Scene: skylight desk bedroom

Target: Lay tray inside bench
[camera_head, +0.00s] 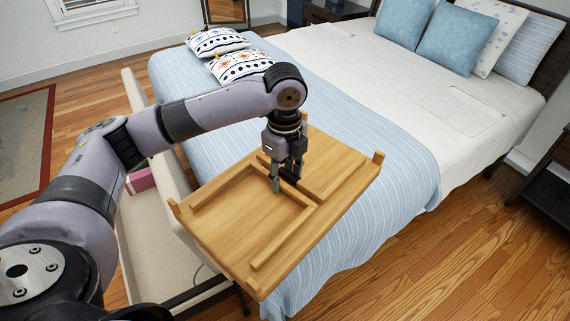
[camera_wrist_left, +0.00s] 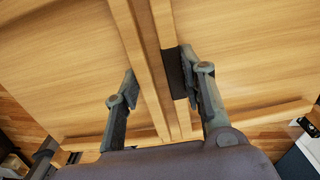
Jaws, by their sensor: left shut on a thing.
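The wooden tray (camera_head: 225,208), with raised edges and dividers, is in the middle of the head view, tilted, in front of the blue-striped end of the bed. My left gripper (camera_head: 285,178) reaches down from above and is shut on the tray's middle divider. In the left wrist view, its two fingers (camera_wrist_left: 158,88) stand on either side of the divider strips of the tray (camera_wrist_left: 60,75). The cream bench (camera_head: 145,245) stands open at the foot of the bed, left of the tray. The tray and my arm hide part of it. My right gripper is not in view.
A pink box (camera_head: 141,180) lies inside the bench. The bed (camera_head: 330,60), with several pillows, fills the back and right. A rug (camera_head: 25,140) lies at far left. Wooden floor (camera_head: 470,250) is clear at the lower right.

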